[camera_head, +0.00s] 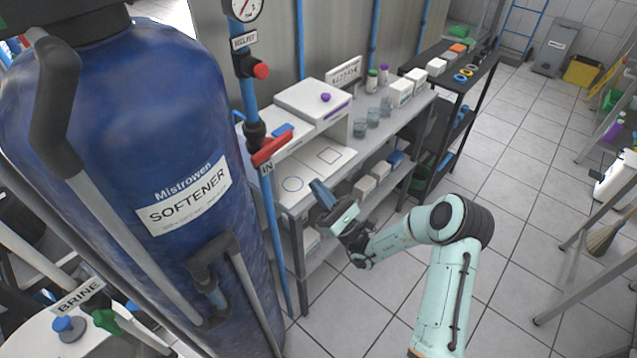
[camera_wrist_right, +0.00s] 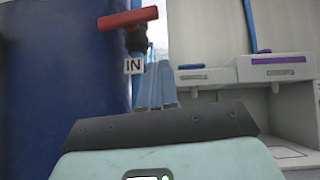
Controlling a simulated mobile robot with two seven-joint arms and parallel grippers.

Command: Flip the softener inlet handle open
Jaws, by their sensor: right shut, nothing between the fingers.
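The softener inlet handle is a red lever (camera_head: 272,147) on the blue vertical pipe beside the blue softener tank (camera_head: 140,130), above a white "IN" tag (camera_head: 266,168). In the right wrist view the red lever (camera_wrist_right: 128,19) lies roughly level at the upper left, on a dark valve body, with the IN tag (camera_wrist_right: 134,66) under it. My right gripper (camera_head: 320,190) is right of and below the lever, in front of the bench, apart from it. Its blue fingers (camera_wrist_right: 156,86) are together and empty, pointing toward the pipe. My left gripper is not in view.
A grey bench (camera_head: 345,165) with a white device (camera_head: 313,100), beakers and bottles stands behind my right gripper. A pressure gauge (camera_head: 243,8) and red knob (camera_head: 261,71) are higher on the pipe. The tiled floor (camera_head: 345,310) is clear below.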

